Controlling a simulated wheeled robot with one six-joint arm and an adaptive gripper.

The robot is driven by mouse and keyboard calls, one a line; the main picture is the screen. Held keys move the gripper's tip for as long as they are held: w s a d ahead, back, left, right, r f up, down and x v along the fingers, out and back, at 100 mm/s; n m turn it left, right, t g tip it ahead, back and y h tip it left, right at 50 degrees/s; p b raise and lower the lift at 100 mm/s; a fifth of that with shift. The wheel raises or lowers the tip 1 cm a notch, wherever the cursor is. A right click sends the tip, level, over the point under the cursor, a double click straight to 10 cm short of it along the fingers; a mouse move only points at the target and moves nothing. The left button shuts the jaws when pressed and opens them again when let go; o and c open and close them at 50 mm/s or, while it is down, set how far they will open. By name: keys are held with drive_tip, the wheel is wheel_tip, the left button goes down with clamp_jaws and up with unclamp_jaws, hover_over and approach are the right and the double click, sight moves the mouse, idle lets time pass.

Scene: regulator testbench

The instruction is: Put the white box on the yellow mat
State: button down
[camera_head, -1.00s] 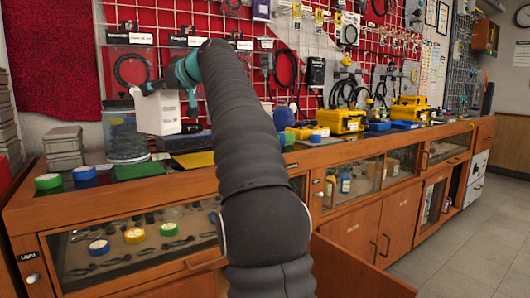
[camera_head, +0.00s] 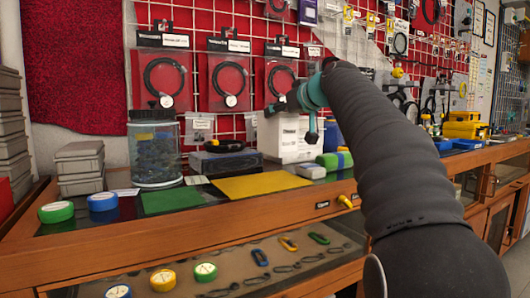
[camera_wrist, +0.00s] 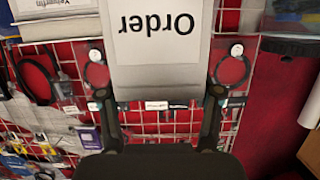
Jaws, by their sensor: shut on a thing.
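The white box (camera_head: 283,140) is held up at the end of my arm in the head view. It appears beyond the right end of the yellow mat (camera_head: 262,186), over the back of the counter. The mat lies flat and bare. My gripper (camera_head: 283,107) is at the top of the box and partly hidden by my wrist. In the wrist view, my gripper (camera_wrist: 158,95) has one finger on each side of the white box (camera_wrist: 158,76), shut on it. The box's "Order" label reads upside down there. The gap under the box cannot be judged.
A green mat (camera_head: 172,200) lies left of the yellow one. Tape rolls (camera_head: 56,211) lie at left. Hanging goods cover the red wall.

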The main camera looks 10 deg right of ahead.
drive_tip(key=s+a+f+b, duration=0.2)
drive_tip(key=a+f, duration=0.3)
drive_tip(key=f, duration=0.2)
drive_tip(key=shift+f, duration=0.25)
drive_tip(key=shift+c, duration=1.1)
unclamp_jaws()
drive_tip(key=shift+d, duration=0.1)
drive_tip(key=b+v, duration=0.1)
drive_tip(key=v, duration=1.1)
drive_tip(key=shift+r, duration=0.15)
